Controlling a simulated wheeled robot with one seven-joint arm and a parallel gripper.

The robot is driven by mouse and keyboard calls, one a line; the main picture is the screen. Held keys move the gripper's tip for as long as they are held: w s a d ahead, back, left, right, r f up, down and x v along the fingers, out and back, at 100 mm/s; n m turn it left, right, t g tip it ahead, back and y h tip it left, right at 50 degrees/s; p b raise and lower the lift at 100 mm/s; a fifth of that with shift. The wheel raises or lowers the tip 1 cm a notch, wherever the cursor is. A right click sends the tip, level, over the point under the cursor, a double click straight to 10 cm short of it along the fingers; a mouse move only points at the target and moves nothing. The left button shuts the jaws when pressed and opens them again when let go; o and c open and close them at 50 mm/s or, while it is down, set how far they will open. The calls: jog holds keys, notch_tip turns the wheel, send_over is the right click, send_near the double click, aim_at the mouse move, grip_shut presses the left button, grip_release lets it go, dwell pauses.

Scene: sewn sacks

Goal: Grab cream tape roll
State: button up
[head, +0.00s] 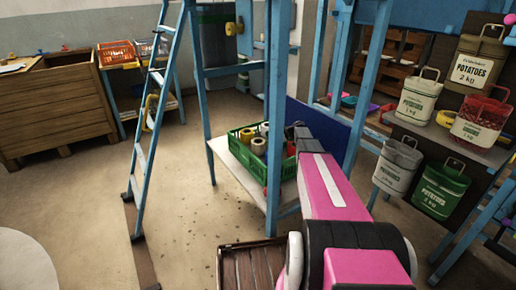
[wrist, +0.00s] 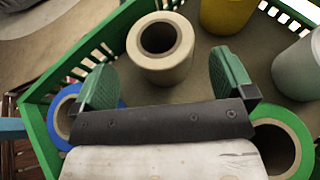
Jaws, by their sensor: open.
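The cream tape roll (wrist: 160,66) stands on end in the green crate (wrist: 68,72), its dark round hole facing up, in the upper middle of the wrist view. My gripper (wrist: 163,62) is open, with its two green fingers set wide apart. The roll lies ahead of the gap between the fingertips, and neither finger appears to touch it. In the head view, the crate (head: 248,166) sits on a shelf of the blue frame. My pink arm reaches to it and hides its right part, and the gripper's fingers are not clear there.
Other rolls share the crate: a blue-rimmed one (wrist: 63,116) at left, a green-rimmed one (wrist: 290,145) at lower right, a yellow one (wrist: 228,14) and a grey-white one (wrist: 300,68). A blue post (head: 276,110) stands before the crate. A ladder (head: 158,110) leans at left.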

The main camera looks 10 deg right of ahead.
aim_at(260, 141)
jog(key=shift+x, duration=2.8)
jog(key=shift+r, duration=0.1)
jog(key=c, duration=0.7)
